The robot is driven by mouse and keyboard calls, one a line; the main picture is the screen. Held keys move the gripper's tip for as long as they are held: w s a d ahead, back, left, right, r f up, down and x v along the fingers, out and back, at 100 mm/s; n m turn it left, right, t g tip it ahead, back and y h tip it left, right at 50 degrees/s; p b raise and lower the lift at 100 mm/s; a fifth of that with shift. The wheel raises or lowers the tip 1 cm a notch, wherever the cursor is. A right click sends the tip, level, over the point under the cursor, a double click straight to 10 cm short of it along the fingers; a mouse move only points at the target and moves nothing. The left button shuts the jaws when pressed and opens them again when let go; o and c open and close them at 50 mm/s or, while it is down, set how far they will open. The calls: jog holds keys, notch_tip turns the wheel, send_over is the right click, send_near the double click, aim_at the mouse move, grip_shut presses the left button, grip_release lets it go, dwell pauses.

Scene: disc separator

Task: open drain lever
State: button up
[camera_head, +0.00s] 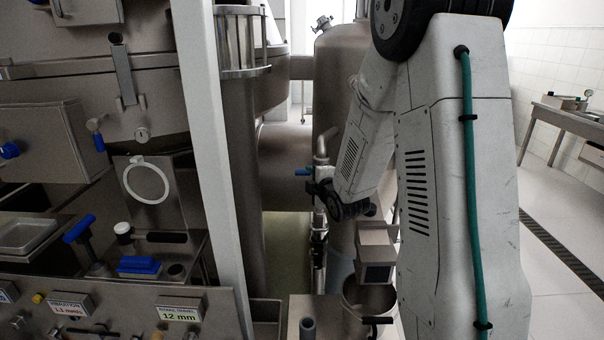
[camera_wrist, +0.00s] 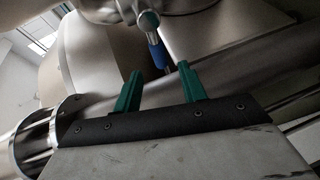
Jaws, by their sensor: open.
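A lever with a blue grip (camera_wrist: 159,55) and a rounded metal end shows at the top centre of the wrist view, beyond my fingertips; I take it for the drain lever. My gripper (camera_wrist: 158,78) has two green fingers spread apart, with nothing between them. The lever lies roughly in line with the gap, apart from the fingers as far as I can tell. In the head view a small blue handle (camera_head: 303,171) shows beside the metal pipe, near the dark end of my arm; it may be the same lever. My fingers cannot be made out there.
A metal pipe (camera_wrist: 260,92) crosses the wrist view close behind my fingers. In the head view a pale upright post (camera_head: 205,130) and the control panel (camera_head: 130,305) stand left. A bucket (camera_head: 370,300) is below my arm. Open floor (camera_head: 550,210) lies right.

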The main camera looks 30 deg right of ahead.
aim_at(304, 173)
jog(key=x, duration=0.8)
jog(key=shift+s, duration=0.1)
jog(key=shift+d, duration=0.1)
grip_shut()
